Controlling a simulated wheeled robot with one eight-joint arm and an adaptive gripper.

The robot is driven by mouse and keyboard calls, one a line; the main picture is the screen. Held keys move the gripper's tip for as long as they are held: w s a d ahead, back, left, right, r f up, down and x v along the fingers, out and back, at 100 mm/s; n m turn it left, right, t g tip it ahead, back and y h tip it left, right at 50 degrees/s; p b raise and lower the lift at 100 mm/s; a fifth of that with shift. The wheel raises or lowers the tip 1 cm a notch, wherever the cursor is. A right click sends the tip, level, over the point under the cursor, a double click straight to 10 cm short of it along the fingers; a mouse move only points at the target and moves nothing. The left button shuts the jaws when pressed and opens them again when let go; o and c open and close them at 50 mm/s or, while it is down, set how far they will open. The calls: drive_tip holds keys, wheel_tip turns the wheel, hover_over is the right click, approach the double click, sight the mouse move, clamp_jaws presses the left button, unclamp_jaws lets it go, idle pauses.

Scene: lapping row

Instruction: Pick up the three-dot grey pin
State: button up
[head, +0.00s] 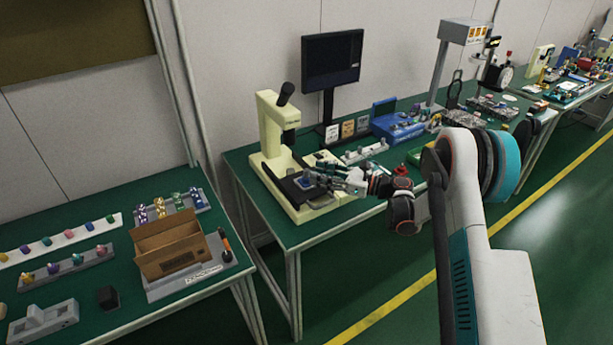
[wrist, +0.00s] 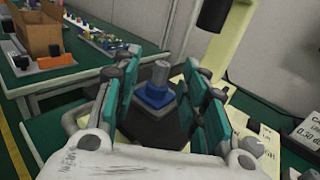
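My gripper (head: 338,180) is at the cream microscope stand on the middle table. In the wrist view my gripper (wrist: 158,98) is open, with its teal-padded fingers apart. A grey pin (wrist: 159,76) stands upright in a blue holder (wrist: 154,97) between and beyond the fingers. I cannot make out dots on it. The blue holder (head: 304,182) sits on the dark stage of the microscope (head: 270,130) in the head view, just left of my fingertips. The pin is too small to make out clearly there.
The microscope column and eyepiece rise close behind the stage. A white rack (head: 365,151) and a blue box (head: 398,125) stand to the right. On the left table are a cardboard box (head: 168,245) and racks of coloured pins (head: 65,263).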

sight(307, 170)
drive_tip(key=b+x, duration=0.1)
drive_tip(key=x, duration=0.1)
drive_tip(key=b+x, duration=0.1)
drive_tip(key=x, duration=0.2)
drive_tip(key=shift+w+f, duration=0.1)
drive_tip(key=shift+w, duration=0.2)
clamp_jaws()
